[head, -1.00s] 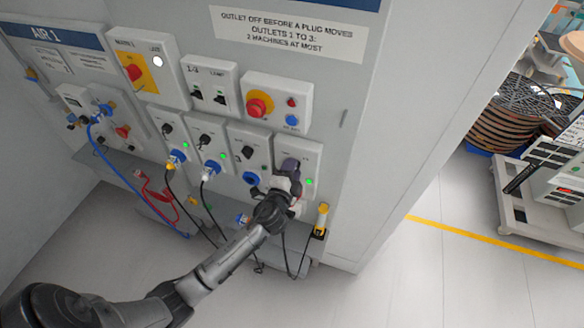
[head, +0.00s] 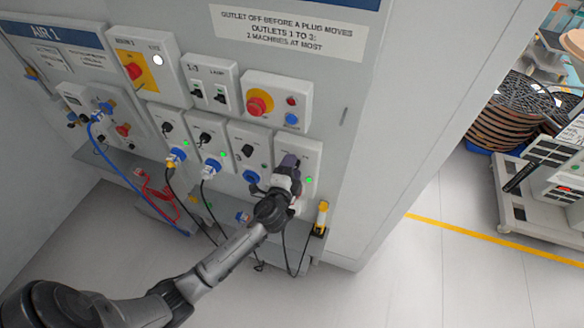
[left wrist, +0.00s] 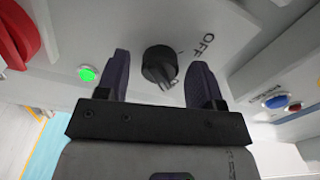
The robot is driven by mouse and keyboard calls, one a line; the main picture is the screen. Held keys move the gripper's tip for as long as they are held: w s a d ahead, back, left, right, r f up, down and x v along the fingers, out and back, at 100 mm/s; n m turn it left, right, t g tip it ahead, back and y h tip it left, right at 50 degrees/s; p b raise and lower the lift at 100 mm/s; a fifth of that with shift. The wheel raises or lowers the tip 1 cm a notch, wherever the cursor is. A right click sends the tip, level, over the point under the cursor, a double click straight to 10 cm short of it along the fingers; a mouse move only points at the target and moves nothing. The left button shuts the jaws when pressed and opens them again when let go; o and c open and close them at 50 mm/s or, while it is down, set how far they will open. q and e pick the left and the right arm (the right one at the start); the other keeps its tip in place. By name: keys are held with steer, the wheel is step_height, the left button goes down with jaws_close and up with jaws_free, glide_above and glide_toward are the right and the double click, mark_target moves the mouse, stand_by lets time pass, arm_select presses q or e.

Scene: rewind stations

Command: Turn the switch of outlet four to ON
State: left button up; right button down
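Outlet four is the rightmost light box (head: 312,152) in the lower row of the panel in the head view. Its green lamp (head: 309,180) is lit, and the lamp also shows lit in the left wrist view (left wrist: 88,73). My left gripper (head: 289,160) is in front of this box and hides its switch in the head view. In the left wrist view the black switch knob (left wrist: 158,66) stands between the two spread fingers of my left gripper (left wrist: 160,63), with gaps at both sides. The word OFF is printed beside the knob. My right gripper is out of view.
Three similar outlet boxes (head: 248,150) stand to the left, two with plugs in. A red emergency button (head: 257,103) is just above. A yellow-and-black item (head: 321,219) and hanging cables are below right. The floor to the right is clear up to a cart (head: 510,215).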

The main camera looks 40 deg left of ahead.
arm_select(q)
steer(key=b+v, duration=0.1)
steer(key=v, duration=1.2)
steer(key=shift+s+b, duration=0.35)
steer(key=shift+s, duration=0.05)
steer(key=shift+d, duration=0.15)
